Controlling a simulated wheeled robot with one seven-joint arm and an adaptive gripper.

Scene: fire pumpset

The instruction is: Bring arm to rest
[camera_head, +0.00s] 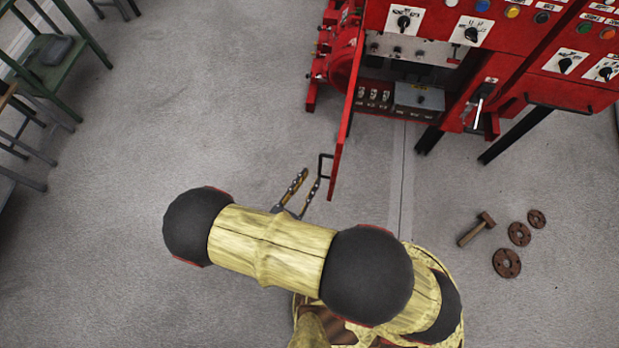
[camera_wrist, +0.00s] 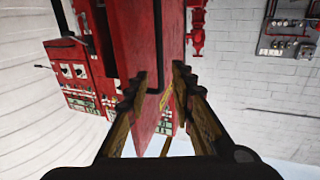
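My gripper (camera_head: 312,177) is at the end of my bent arm, just left of the black handle (camera_head: 326,166) on the open red cabinet door (camera_head: 345,118). In the wrist view my gripper (camera_wrist: 159,74) has its two toothed fingers apart, with a clear gap between them. The handle (camera_wrist: 158,45) shows in line with that gap, in front of the red door panel (camera_wrist: 125,45). No contact with the handle is visible. My arm's large forearm and elbow fill the lower middle of the head view.
The red pump panel (camera_head: 520,60) with knobs and levers stands at the upper right.

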